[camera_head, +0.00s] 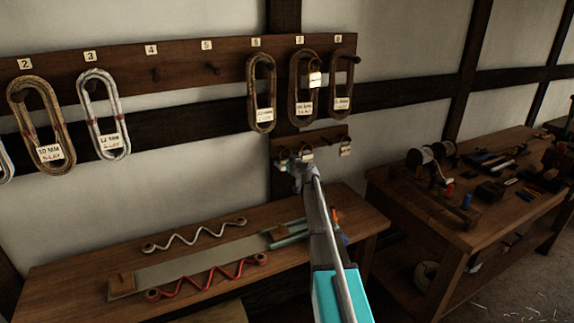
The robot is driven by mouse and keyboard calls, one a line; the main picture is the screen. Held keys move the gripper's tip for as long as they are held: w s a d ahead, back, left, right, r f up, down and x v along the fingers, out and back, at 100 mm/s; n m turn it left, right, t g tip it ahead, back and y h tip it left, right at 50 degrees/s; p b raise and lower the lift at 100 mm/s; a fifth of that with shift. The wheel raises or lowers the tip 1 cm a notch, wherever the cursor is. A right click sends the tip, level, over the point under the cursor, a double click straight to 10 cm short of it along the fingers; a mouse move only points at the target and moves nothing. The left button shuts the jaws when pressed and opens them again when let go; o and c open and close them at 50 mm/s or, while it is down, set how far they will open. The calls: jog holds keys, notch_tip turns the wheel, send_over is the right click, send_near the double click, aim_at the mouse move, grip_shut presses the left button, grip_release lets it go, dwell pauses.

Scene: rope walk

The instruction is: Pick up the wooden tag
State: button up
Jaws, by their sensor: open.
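Small pale tags hang from a short dark peg board (318,139) low on the wall. One tag (346,150) hangs at its right end, clear of my arm. Another pale tag (307,155) shows at the middle of the board, close to my gripper (294,160). One more pale tag (315,79) hangs by a ring at peg 7, over a dark rope coil. I cannot tell which of these is the wooden tag. My gripper is open in front of the short board's left half. My arm hides part of the wall below it.
A long peg rail (180,63) with numbered plates holds several labelled rope coils, such as a white one (103,115). Pegs 4 and 5 are bare. Below stands a bench (75,260) with a red wavy rope (208,276). A cluttered table (430,222) stands right.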

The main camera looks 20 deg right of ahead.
jog(key=shift+c, duration=0.3)
jog(key=c, duration=0.7)
jog(key=shift+r, duration=0.15)
jog(key=shift+r+p, duration=0.7)
jog(key=shift+p, duration=0.1)
jog(key=s, duration=1.8)
jog(key=shift+d+f, duration=0.1)
jog(key=shift+d, duration=0.2)
jog(key=shift+s+f, duration=0.1)
jog(key=shift+s, duration=0.1)
jog(key=shift+s+d, duration=0.2)
jog(key=shift+s, duration=4.6)
